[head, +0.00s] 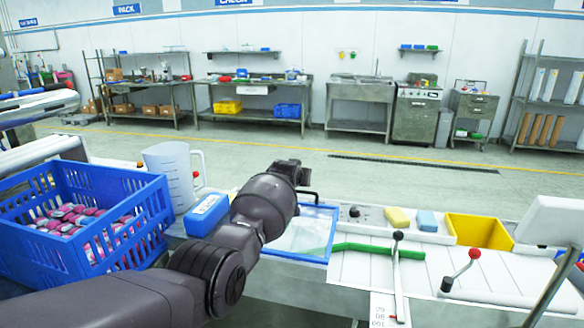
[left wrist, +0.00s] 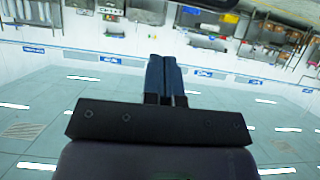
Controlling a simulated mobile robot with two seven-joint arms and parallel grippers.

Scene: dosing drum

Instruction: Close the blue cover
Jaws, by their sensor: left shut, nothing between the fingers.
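A blue-framed square panel (head: 331,212) with a pale, see-through-looking middle is set in the worktop at the centre of the head view; I take it to be the blue cover. A thin black handle shows by its far edge. My left arm crosses its left part and hides it, so I cannot tell how far the cover is open. My left gripper (head: 303,176) is above the panel's far left corner, apparently not holding anything. In the left wrist view its fingers (left wrist: 166,76) are together with nothing between them. My right gripper is not in view.
A blue crate (head: 150,215) of pink packets, a clear jug (head: 172,170) and a blue box (head: 207,214) stand left. Right are a green bar (head: 375,250), levers with black (head: 398,236) and red (head: 475,253) knobs, sponges (head: 397,217) and a yellow bin (head: 480,231).

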